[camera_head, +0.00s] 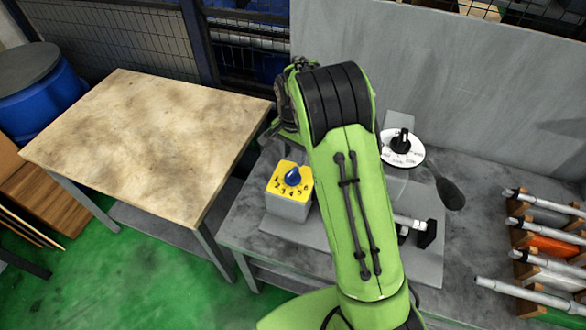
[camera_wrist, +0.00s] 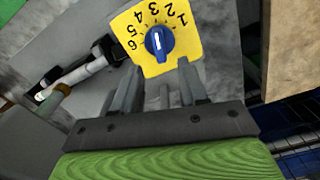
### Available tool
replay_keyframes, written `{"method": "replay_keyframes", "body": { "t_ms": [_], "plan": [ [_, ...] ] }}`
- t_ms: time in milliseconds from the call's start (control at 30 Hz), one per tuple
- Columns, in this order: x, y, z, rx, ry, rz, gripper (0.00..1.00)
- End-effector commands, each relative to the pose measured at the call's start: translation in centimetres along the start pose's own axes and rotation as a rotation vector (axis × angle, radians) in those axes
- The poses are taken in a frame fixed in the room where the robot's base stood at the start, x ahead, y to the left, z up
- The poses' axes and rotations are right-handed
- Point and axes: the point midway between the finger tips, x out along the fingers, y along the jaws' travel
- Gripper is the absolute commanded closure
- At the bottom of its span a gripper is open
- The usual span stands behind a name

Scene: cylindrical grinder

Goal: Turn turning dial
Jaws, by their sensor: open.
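A blue dial knob (camera_head: 292,177) sits on a yellow plate (camera_head: 281,190) numbered 1 to 6, on top of a grey box. In the wrist view the knob (camera_wrist: 158,41) shows a white mark on its face, and the yellow plate (camera_wrist: 189,38) appears with its numbers rotated. My gripper (camera_wrist: 160,84) is open and empty. Its two fingers point toward the lower edge of the yellow plate, with the knob beyond the gap between them. I see no contact with the knob. In the head view my green arm hides most of the gripper.
A white round dial with a black knob (camera_head: 402,143) stands to the right of my arm, near a black rounded handle (camera_head: 449,193). Several metal shafts lie in a rack (camera_head: 522,290) at the far right. A wooden-topped table (camera_head: 150,140) at the left is bare.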

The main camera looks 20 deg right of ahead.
Motion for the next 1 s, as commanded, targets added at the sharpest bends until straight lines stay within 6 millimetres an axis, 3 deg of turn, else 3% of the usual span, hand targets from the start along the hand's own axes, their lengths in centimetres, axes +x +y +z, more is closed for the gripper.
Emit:
{"method": "replay_keyframes", "body": {
  "t_ms": [100, 300, 600, 900, 1000],
  "plan": [
    [3.0, 0.1, 0.0, 0.0, -0.002, 0.004, 0.57],
    [6.0, 0.0, 0.0, 0.0, -0.001, 0.002, 0.57],
    [6.4, 0.0, 0.0, 0.0, 0.001, -0.001, 0.57],
    [6.4, 0.0, 0.0, 0.0, 0.001, -0.001, 1.0],
    [6.4, 0.0, 0.0, 0.0, 0.001, -0.001, 1.0]
  ]
}}
